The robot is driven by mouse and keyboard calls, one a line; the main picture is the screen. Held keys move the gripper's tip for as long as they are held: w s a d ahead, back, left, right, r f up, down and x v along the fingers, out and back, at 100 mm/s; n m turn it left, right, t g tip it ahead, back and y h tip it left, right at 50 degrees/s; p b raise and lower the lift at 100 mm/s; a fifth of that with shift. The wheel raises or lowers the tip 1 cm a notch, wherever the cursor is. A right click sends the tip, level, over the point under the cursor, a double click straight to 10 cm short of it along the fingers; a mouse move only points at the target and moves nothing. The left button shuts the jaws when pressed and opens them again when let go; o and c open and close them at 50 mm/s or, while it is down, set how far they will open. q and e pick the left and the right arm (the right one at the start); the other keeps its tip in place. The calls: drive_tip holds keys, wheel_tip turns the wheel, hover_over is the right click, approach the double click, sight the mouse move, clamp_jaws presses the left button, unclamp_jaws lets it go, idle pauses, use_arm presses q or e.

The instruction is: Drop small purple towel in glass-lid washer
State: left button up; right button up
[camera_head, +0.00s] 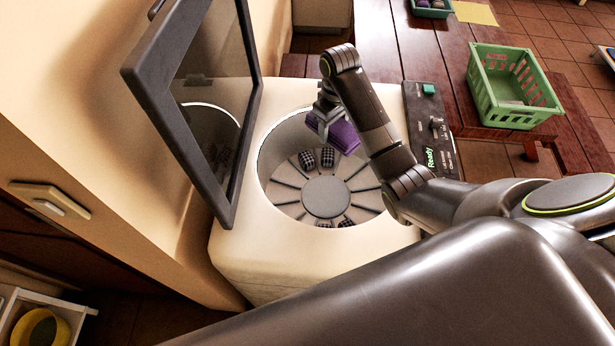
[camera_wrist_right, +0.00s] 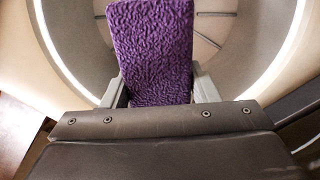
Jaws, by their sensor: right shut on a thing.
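The washer (camera_head: 255,255) is a cream top-loader with its dark-framed glass lid (camera_head: 215,70) standing open on the left. Its round drum (camera_head: 325,197) is exposed, with several small dark checked items (camera_head: 307,159) lying inside. My right gripper (camera_head: 324,122) is at the drum opening, toward its far side, shut on the small purple towel (camera_head: 344,136). In the right wrist view the folded, textured purple towel (camera_wrist_right: 152,50) sits between the fingers of the gripper (camera_wrist_right: 152,95), with the drum wall behind it. My left gripper is not in view.
The washer's control panel (camera_head: 432,125) shows "Ready" along the right side. A green basket (camera_head: 511,88) stands on the wooden table (camera_head: 385,50) at the upper right. A drawer (camera_head: 40,315) holding a yellow round item is at the lower left.

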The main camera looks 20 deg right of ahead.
drive_tip(key=f, duration=0.1)
drive_tip(key=s, duration=0.1)
drive_tip(key=f, duration=0.1)
drive_tip(key=shift+s+d+f, duration=0.2)
drive_tip(key=shift+d+f, duration=0.05)
drive_tip(key=shift+f, duration=0.05)
drive_tip(key=shift+w+a+f, duration=0.1)
drive_tip(key=shift+w+f, duration=0.1)
drive_tip(key=shift+f, duration=0.65)
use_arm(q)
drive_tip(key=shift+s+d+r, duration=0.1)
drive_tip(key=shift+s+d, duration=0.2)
use_arm(e)
drive_tip(key=shift+f, duration=0.45)
drive_tip(key=o, duration=0.7)
drive_tip(key=shift+c, duration=0.2)
drive_tip(key=o, duration=0.4)
drive_tip(key=shift+w, duration=0.15)
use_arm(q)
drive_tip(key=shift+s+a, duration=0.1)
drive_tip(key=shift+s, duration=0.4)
